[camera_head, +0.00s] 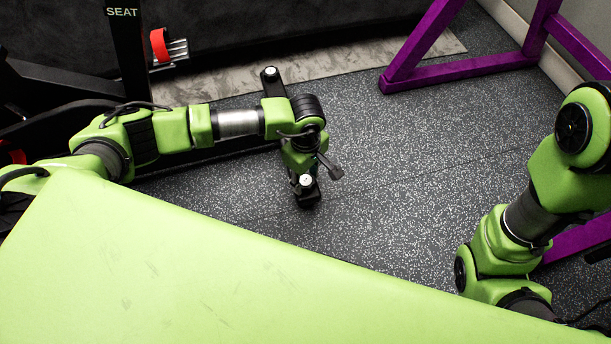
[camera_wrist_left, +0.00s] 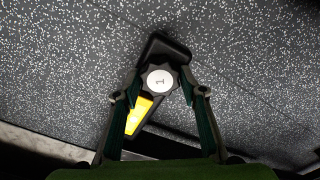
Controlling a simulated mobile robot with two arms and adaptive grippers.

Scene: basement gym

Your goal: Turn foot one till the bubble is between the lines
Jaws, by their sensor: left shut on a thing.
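Foot one is a dark, lobed knob with a white cap marked 1 (camera_wrist_left: 159,81), at the end of a black bar (camera_wrist_left: 168,47) in the left wrist view. My left gripper (camera_wrist_left: 160,88) has one finger on each side of the knob and is shut on it. In the head view the white cap of foot one (camera_head: 306,180) shows just below my left gripper (camera_head: 307,169). No bubble or lines can be made out in either view. My right arm is at the right edge of the head view; its gripper is out of view.
A yellow patch (camera_wrist_left: 138,114) lies beside the knob. Another white-capped foot (camera_head: 270,71) is at the bar's far end. A purple frame (camera_head: 455,68) stands at upper right, a black upright marked SEAT (camera_head: 128,50) at upper left. Speckled floor (camera_head: 420,170) is open between.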

